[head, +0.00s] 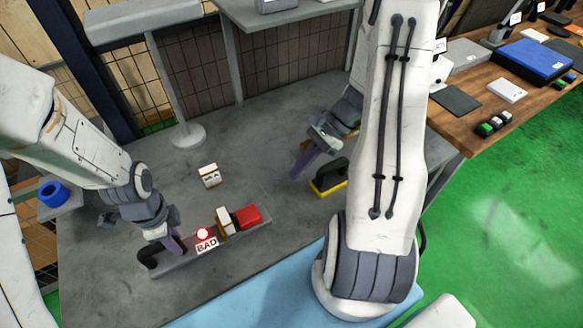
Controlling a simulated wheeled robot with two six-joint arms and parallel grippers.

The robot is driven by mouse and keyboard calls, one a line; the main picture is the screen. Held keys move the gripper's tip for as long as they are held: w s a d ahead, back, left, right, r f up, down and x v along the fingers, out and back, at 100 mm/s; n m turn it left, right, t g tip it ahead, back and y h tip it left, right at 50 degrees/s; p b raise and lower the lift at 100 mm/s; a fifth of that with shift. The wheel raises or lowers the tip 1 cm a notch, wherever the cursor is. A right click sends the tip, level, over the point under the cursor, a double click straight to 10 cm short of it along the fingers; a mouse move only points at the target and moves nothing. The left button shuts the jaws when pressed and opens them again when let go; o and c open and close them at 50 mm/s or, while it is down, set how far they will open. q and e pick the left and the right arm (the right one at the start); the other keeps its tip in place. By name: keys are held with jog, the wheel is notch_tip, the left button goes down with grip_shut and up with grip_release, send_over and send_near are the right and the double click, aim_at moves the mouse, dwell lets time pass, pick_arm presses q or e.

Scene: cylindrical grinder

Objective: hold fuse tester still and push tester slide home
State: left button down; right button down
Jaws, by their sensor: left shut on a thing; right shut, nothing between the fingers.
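The fuse tester (188,259) is a long grey bar lying on the grey table. It has a black handle at its left end, a lit red lamp (203,233) and a BAD sign. A white-and-tan upright piece (223,219) stands further right on it. A red block (248,215), which looks like the tester slide, sits at the right end, close to that piece; any gap is too small to judge. My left gripper (178,244) is shut on the tester near the handle. My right gripper (299,168) is shut and empty above the table, apart from the tester.
A yellow-based block with a black handle (329,177) stands just right of my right gripper. A small white block (209,175) stands behind the tester. A blue mat (258,290) lies in front. A wooden bench (465,128) with several items is at right.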

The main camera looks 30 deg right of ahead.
pick_arm(q)
jog(key=c, duration=0.5)
grip_release()
notch_tip(320, 180, up, 12)
dwell(0.6)
